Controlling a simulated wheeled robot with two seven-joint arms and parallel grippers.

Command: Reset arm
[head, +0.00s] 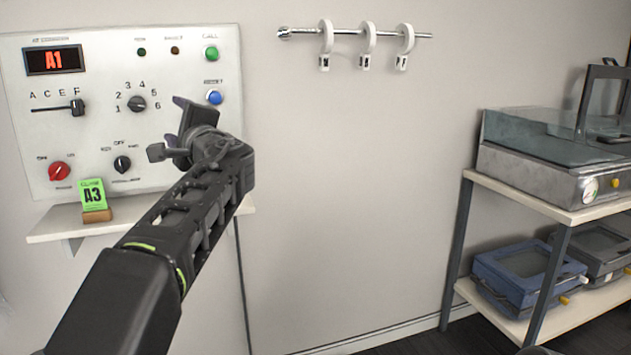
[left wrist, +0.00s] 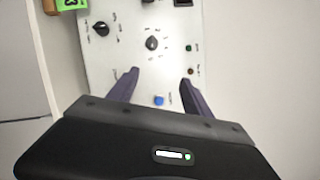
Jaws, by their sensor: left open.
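My left arm comes in from the lower left of the head view. My left gripper (head: 168,127) is open and empty in front of the right part of the white control panel (head: 115,190). In the left wrist view, the two dark fingers of the left gripper (left wrist: 156,88) stand apart, with the blue button (left wrist: 159,100) showing between them. In the head view the blue button (head: 215,97) is visible just right of the gripper. I cannot tell whether the fingers touch the panel. My right gripper is not in view.
The panel's display (head: 54,60) reads A1. A green A3 card (head: 92,193) stands on a small shelf (head: 55,228). A wall rail (head: 345,32) holds three white hangers. A rack (head: 500,190) with several devices stands right.

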